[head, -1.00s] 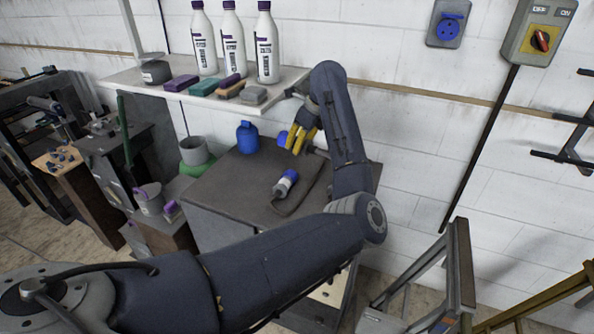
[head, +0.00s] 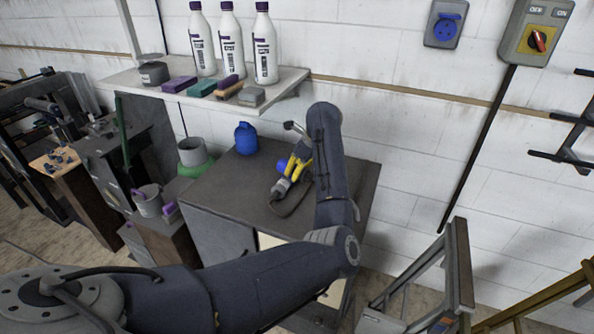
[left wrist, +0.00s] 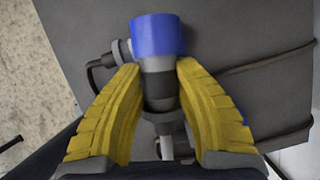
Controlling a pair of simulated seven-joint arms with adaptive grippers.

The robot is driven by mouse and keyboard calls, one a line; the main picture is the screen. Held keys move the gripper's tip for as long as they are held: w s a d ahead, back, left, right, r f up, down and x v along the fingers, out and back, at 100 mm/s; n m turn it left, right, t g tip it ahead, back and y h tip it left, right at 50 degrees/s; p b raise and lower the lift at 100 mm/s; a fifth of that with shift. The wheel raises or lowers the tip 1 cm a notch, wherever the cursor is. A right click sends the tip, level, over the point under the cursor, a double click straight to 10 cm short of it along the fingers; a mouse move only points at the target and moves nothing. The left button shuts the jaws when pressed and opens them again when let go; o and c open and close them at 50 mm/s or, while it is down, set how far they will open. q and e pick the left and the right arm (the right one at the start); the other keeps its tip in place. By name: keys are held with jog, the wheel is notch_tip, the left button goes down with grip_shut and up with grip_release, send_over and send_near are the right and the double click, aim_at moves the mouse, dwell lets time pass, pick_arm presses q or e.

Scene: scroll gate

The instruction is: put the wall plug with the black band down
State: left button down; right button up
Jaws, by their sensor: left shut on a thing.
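My left gripper (head: 294,172) is low over the dark bench top (head: 225,190). Its yellow fingers (left wrist: 159,85) are shut on a wall plug with a blue end (head: 283,167). In the left wrist view the held plug (left wrist: 158,78) shows a wide blue end and a dark grey and black body between the fingers. A grey plug (head: 280,189) with a cable lies on the bench beside the fingers. Part of it and its cable show behind the held plug in the left wrist view (left wrist: 119,50). I cannot tell whether the two touch. My right gripper is not in view.
A blue bottle (head: 246,138) stands at the back of the bench. A shelf (head: 290,98) above carries white bottles and small blocks. A blue wall socket (head: 446,30) and a switch box (head: 538,38) are on the wall. The bench's left part is clear.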

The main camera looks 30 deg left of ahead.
pick_arm(q)
jog(key=shift+f, duration=0.55)
jog(key=c, duration=1.1)
grip_release()
jog(key=v, duration=1.3)
jog(key=shift+a+r, duration=0.1)
jog(key=shift+a, duration=0.1)
